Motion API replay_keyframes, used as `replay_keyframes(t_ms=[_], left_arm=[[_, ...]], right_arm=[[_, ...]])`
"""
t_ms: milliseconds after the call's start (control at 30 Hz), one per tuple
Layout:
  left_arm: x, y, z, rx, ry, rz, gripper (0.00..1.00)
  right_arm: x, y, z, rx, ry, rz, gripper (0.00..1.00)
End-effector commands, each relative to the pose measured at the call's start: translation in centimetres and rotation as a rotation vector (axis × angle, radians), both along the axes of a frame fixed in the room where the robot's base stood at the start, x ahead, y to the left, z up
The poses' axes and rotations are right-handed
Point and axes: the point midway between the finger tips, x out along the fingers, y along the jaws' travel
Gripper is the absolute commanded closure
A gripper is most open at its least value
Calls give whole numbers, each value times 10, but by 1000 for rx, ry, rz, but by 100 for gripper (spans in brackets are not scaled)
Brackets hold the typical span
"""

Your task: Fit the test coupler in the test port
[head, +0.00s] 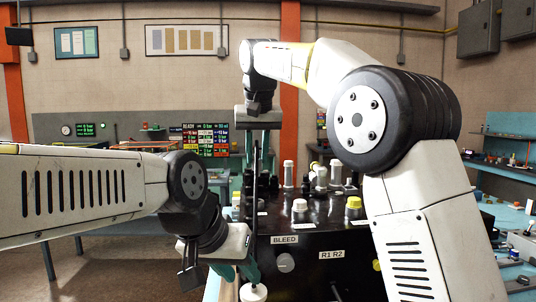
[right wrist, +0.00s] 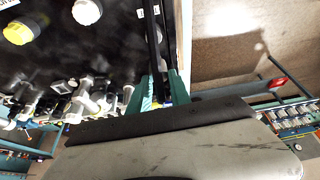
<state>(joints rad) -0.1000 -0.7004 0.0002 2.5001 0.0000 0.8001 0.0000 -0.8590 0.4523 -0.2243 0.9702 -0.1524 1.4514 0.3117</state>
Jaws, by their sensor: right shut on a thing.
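My right gripper (head: 257,122) points down above the left end of the black hydraulic block (head: 325,268). Its teal fingers are shut on a slim black rod-like or hose-like piece (right wrist: 157,45), seen in the right wrist view with the right gripper (right wrist: 162,88). I cannot tell whether this piece is the test coupler. My left gripper (head: 238,272) is low at the block's front left corner, its teal fingers apart, just above a round white cap (head: 253,293). I cannot make out which fitting is the test port.
White-capped (head: 300,206) and yellow-capped fittings (head: 353,203) stand on the block, with several pale cylinders behind. A grey knob (head: 285,262) sits under the BLEED label. A blue side bench (head: 515,218) is at the right. Open floor shows at left.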

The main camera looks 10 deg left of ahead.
Motion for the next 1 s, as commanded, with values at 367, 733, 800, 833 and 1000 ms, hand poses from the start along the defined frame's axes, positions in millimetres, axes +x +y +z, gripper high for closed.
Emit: replay_keyframes(t_ms=[367, 733, 800, 833, 1000], left_arm=[[0, 0, 0, 0, 0, 0, 64], [0, 0, 0, 0, 0, 0, 64], [0, 0, 0, 0, 0, 0, 64], [0, 0, 0, 0, 0, 0, 64], [0, 0, 0, 0, 0, 0, 64]], right_arm=[[-1, -1, -29, 0, 1, 5, 100], [0, -1, -55, 0, 0, 5, 100], [0, -1, -57, 0, 0, 5, 100], [0, -1, -57, 0, 0, 5, 100], [0, -1, -58, 0, -1, 5, 100]])
